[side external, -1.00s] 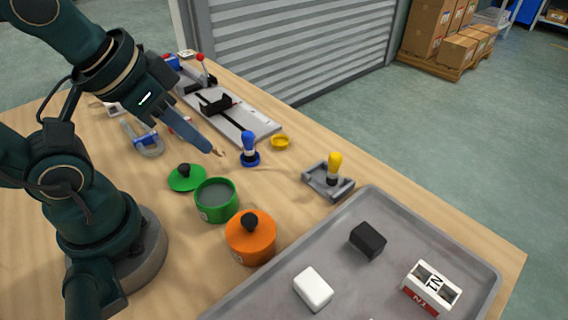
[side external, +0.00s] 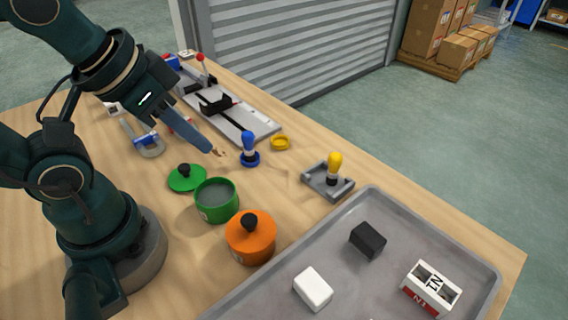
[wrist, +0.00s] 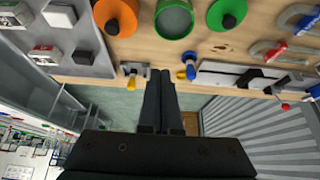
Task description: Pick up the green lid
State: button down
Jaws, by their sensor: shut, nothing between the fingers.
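The green lid (side external: 187,178) lies flat on the table with its dark knob (side external: 184,170) up, beside the open green pot (side external: 217,201). In the wrist view the lid (wrist: 218,14) shows at the top, right of the green pot (wrist: 174,17). My gripper (side external: 217,152) hangs above the table, beyond the lid and near the blue-handled stamp (side external: 249,148). Its fingers are together and empty, apart from the lid. In the wrist view the shut fingers (wrist: 160,74) point toward the table.
An orange lidded pot (side external: 251,238) stands in front of the green pot. A grey tray (side external: 381,199) holds black, white and red-white blocks. A yellow-handled stamp (side external: 334,167) sits in a grey holder. A long grey fixture (side external: 247,121) and clamps (side external: 150,146) are behind.

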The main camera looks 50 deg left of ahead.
jog(key=c, duration=0.5)
grip_release()
